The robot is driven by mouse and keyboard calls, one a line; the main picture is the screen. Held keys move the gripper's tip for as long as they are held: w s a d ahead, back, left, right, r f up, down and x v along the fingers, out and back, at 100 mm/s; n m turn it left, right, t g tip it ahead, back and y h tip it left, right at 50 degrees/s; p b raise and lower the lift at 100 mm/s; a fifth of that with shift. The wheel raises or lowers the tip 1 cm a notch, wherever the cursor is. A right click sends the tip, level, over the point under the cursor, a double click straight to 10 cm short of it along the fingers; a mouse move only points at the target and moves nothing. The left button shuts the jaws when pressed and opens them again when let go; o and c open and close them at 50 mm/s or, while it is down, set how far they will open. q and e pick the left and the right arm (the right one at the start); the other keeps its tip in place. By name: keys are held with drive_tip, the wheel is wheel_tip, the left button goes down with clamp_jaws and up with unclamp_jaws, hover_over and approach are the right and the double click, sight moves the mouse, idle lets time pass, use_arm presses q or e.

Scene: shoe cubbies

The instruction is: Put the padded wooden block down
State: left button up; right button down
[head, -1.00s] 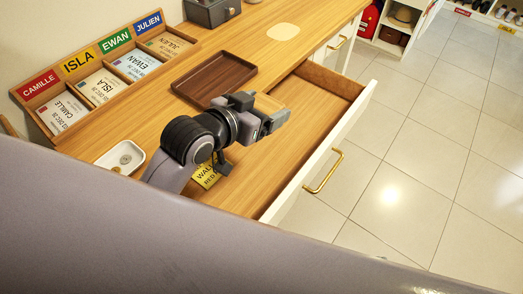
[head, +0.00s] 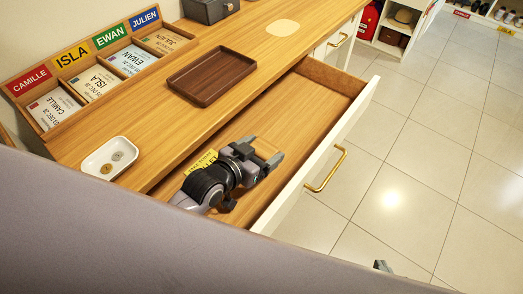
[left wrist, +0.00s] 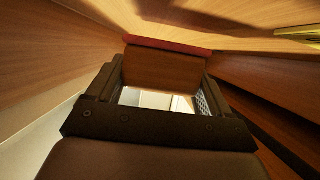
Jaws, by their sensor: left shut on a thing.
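My left gripper (head: 259,160) is low over or inside the open drawer (head: 322,86), near its front end. It is shut on the padded wooden block (left wrist: 165,68), a brown wooden piece with a red strip along its edge, which sits between the fingers in the left wrist view. In the head view the block is hard to tell from the drawer's wood. I cannot tell whether it touches the drawer floor. A small grey tip, probably of my right gripper (head: 382,265), shows at the bottom edge over the floor; its jaws are not clear.
A yellow card (head: 201,162) lies beside my left wrist. On the desk are an empty dark wooden tray (head: 212,77), a white dish (head: 110,158) with coins and a name-labelled card rack (head: 90,75). The drawer's white front (head: 318,145) bounds the right side; its far part is clear.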

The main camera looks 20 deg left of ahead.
use_arm(q)
drive_tip(key=shift+s+f, duration=0.1)
drive_tip(key=shift+f, duration=0.45)
drive_tip(key=o, duration=1)
drive_tip(key=shift+f, duration=0.15)
drive_tip(key=shift+c, duration=0.2)
drive_tip(key=shift+r, duration=0.65)
drive_tip(key=p+v, duration=0.1)
drive_tip(key=v, duration=0.6)
drive_tip(key=shift+s+a+r, duration=0.1)
drive_tip(key=shift+r, duration=0.15)
